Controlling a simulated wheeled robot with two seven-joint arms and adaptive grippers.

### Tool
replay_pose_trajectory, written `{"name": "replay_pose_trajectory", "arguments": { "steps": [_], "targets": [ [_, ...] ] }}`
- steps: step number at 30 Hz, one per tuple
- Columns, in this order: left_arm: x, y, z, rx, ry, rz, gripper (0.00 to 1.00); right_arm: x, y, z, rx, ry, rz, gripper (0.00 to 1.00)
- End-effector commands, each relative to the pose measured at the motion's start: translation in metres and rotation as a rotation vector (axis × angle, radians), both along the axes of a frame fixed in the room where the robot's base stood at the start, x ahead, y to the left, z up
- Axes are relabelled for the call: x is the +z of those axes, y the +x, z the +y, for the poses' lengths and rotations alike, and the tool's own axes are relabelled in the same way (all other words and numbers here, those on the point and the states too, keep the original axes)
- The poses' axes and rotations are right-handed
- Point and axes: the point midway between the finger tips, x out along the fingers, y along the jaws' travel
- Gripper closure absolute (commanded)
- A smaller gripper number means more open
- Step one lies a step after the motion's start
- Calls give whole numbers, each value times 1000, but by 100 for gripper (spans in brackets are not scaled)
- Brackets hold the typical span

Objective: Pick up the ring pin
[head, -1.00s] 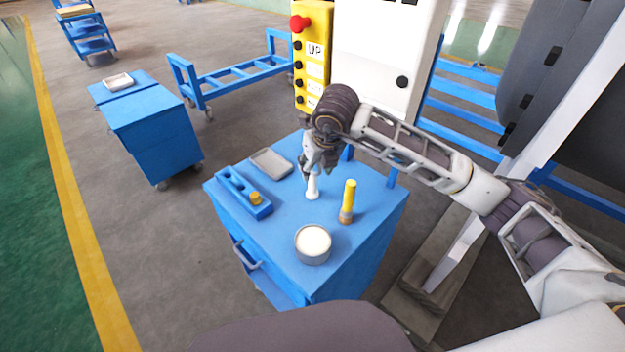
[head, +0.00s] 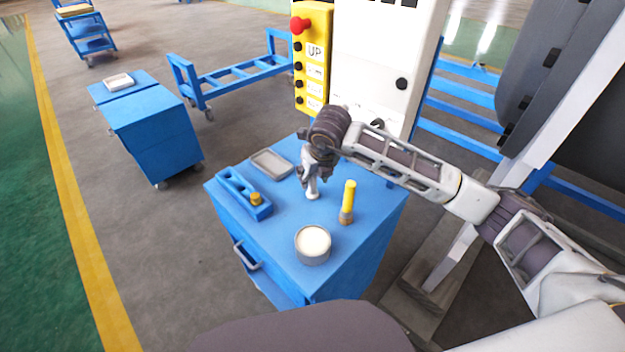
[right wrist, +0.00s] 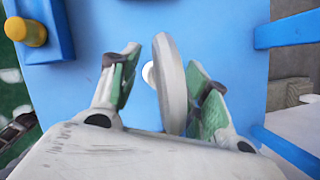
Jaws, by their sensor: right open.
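A pale pin, which I take to be the ring pin (head: 312,193), stands upright on the blue cart top (head: 285,235). Its upper part is hidden by my right gripper (head: 314,176) in the head view. In the right wrist view the pin (right wrist: 170,80) is a long grey-white shape between the two green-padded fingers of my right gripper (right wrist: 165,88). The fingers are open, with a gap on the left of the pin and a narrower one on the right. My left gripper does not show.
A yellow-topped cylinder (head: 348,202) stands right of the pin, and a round grey container with white contents (head: 313,245) nearer. A blue holder with a yellow knob (head: 243,192) and a grey tray (head: 271,164) lie left. A white cabinet (head: 385,70) rises behind.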

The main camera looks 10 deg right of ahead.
Motion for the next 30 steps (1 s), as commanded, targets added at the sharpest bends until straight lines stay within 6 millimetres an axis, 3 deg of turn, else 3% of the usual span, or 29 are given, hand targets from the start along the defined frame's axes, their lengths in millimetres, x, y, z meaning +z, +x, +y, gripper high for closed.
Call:
{"name": "replay_pose_trajectory", "arguments": {
  "steps": [5,19,30],
  "targets": [
    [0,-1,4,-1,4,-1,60,-11,3,1,2,-1,2,54],
    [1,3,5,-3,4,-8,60,-11,4,1,1,-1,1,54],
    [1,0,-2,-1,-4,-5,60,-11,4,1,1,0,0,100]
  ]
}}
